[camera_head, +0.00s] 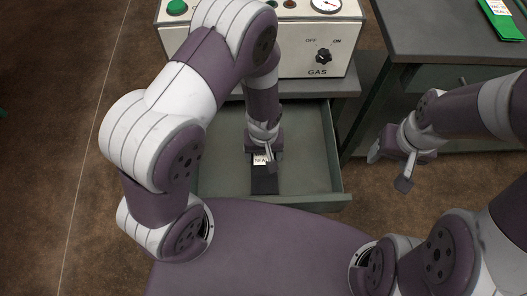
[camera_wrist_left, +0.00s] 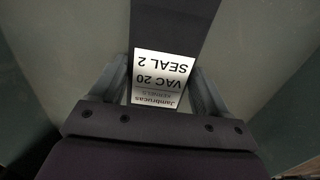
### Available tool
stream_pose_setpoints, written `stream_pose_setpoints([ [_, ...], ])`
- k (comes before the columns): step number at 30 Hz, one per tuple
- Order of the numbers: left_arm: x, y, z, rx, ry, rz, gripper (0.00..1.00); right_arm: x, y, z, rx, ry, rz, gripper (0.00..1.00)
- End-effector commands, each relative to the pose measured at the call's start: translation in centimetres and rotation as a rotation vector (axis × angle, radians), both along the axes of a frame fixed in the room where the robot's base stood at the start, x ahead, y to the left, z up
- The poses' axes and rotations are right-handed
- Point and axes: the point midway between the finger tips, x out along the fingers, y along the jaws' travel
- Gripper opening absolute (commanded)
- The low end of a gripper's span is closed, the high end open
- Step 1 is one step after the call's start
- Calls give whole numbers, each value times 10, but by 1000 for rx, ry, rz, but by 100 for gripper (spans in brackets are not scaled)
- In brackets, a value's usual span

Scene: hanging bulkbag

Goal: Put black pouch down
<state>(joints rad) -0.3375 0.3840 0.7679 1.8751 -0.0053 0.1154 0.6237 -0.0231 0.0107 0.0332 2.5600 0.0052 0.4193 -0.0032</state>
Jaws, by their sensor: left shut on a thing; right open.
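The black pouch (camera_head: 265,184) has a white label reading "SEAL 2" and "VAC 20". It is inside the open drawer (camera_head: 214,165), near the middle. My left gripper (camera_head: 268,157) reaches down into the drawer and is shut on the pouch. In the left wrist view the pouch (camera_wrist_left: 168,30) runs between the two fingers, with its label (camera_wrist_left: 160,78) facing the camera. I cannot tell whether the pouch touches the drawer floor. My right gripper (camera_head: 388,168) is open and empty, to the right of the drawer.
A cream control panel (camera_head: 294,48) with a GAS knob (camera_head: 323,57) and a gauge stands behind the drawer. A dark-topped cabinet (camera_head: 430,30) at the right bears a green item (camera_head: 503,22). The drawer floor has bare room on both sides of the pouch.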

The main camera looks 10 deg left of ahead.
Motion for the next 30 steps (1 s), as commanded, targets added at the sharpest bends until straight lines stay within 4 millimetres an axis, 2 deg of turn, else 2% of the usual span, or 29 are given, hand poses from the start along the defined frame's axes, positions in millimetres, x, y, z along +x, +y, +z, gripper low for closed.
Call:
stream_pose_setpoints([
  [2, 0, 0, -4, 0, 0, 0, 42, 0, 0, -2, 0, 0, 0, 64],
  [3, 0, 0, -2, 0, 0, 0, 89, 0, 0, -1, 0, 0, 0, 64],
  [4, 0, 0, -2, 0, 0, 0, 99, 0, 0, -1, 0, 0, 0, 64],
  [11, 0, 0, -1, 0, 0, 0, 100, 0, 0, -1, 0, 0, 0, 64],
  [14, 1, 0, 10, 0, -2, 0, 100, 0, 0, 5, 0, 0, 0, 64],
  [24, 1, 0, 97, -2, -5, 0, 100, 0, 0, 30, 0, 0, 0, 64],
  [30, 1, 4, 127, -3, -9, -11, 100, 0, 0, 35, 0, 0, 0, 64],
])
